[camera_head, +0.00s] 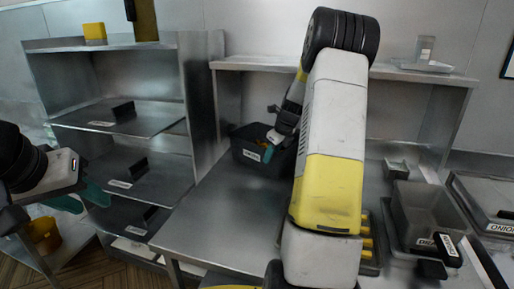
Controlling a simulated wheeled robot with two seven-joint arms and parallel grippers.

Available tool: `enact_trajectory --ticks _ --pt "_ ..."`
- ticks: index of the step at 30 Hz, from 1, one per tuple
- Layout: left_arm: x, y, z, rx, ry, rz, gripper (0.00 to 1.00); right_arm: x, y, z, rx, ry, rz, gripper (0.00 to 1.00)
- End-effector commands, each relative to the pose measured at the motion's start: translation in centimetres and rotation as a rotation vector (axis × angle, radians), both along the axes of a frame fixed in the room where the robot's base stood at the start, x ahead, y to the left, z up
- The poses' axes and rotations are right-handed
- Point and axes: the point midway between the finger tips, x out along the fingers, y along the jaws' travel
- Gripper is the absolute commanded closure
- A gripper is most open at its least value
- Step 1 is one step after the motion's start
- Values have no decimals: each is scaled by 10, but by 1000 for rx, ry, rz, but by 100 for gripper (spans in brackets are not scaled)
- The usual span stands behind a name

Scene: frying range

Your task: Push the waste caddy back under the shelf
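The waste caddy (252,153) is a dark open bin with a white label on its front. It stands on the steel counter near the back, at the front of the space under the shelf (256,62), and some orange and green contents show inside. My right arm rises in front and bends down to the caddy. My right gripper (276,137) is at the caddy's right side, over or against its rim; its fingers are too small and hidden to read, and I cannot tell whether it touches. My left gripper (82,199) is at the far left, its teal fingers apart, away from the caddy.
The counter (218,215) in front of the caddy is bare. A steel rack (125,122) with dark labelled trays stands to the left. Grey containers (424,212) and an onion-labelled bin (490,200) are at the right. A yellow bucket (43,234) is low at the left.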

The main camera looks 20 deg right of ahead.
Motion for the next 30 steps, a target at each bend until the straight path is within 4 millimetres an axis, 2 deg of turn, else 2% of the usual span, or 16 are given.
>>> enact_trajectory --ticks 11,16,30 --pt "0 0 0 0 0 0 64 2 1 -6 0 -1 0 71" --pt "0 0 0 0 0 0 64 2 1 -6 0 -1 0 100" --pt "0 0 0 0 0 0 64 2 1 -6 0 -1 0 100"
